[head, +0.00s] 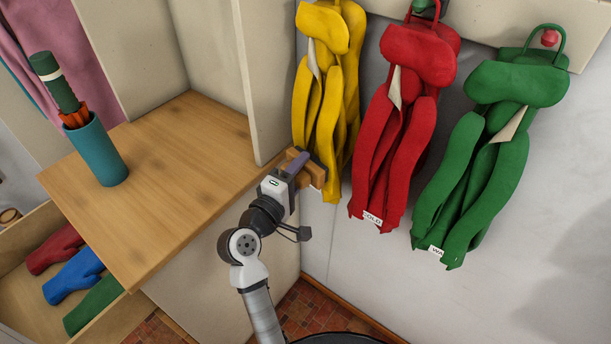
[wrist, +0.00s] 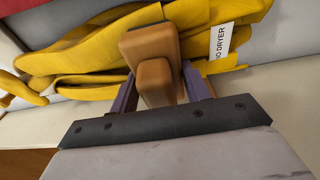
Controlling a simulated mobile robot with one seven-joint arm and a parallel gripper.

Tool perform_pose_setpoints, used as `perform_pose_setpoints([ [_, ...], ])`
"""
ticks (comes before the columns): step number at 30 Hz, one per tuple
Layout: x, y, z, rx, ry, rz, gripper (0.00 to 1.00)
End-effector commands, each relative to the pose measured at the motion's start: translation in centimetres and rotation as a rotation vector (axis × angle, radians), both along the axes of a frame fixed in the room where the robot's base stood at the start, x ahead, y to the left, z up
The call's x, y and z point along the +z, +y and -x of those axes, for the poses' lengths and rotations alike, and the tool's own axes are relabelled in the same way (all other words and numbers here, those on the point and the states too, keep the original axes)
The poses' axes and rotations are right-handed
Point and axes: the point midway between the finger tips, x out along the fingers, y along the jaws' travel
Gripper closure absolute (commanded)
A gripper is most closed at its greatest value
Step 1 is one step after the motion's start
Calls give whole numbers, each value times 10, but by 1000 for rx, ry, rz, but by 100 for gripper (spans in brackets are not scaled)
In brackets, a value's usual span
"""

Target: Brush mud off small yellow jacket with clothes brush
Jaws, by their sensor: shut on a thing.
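The small yellow jacket (head: 328,85) hangs on the wall at the left of a row of jackets. It also fills the upper part of the wrist view (wrist: 85,60), with a white label reading "O DRYER" (wrist: 221,40). My gripper (head: 297,164) is shut on the brown clothes brush (head: 314,172) at the jacket's lower left edge. In the wrist view the brush (wrist: 150,42) sits between my purple fingers and overlaps the yellow cloth. I cannot tell whether it touches. Its bristles are hidden. I see no clear mud on the visible cloth.
A red jacket (head: 405,120) and a green jacket (head: 480,150) hang to the right. A wooden counter (head: 165,190) holds a teal holder (head: 97,155) with an umbrella. Below it, an open drawer holds several gloves. An upright panel (head: 262,80) stands just left of the yellow jacket.

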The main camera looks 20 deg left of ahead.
Motion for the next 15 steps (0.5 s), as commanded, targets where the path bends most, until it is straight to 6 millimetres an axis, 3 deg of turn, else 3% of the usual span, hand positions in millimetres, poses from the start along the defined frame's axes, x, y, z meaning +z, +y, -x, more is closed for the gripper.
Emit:
perform_pose_setpoints([
  [6, 0, 9, -9, -4, -3, 1, 81],
  [15, 0, 9, -9, -5, -3, 1, 82],
])
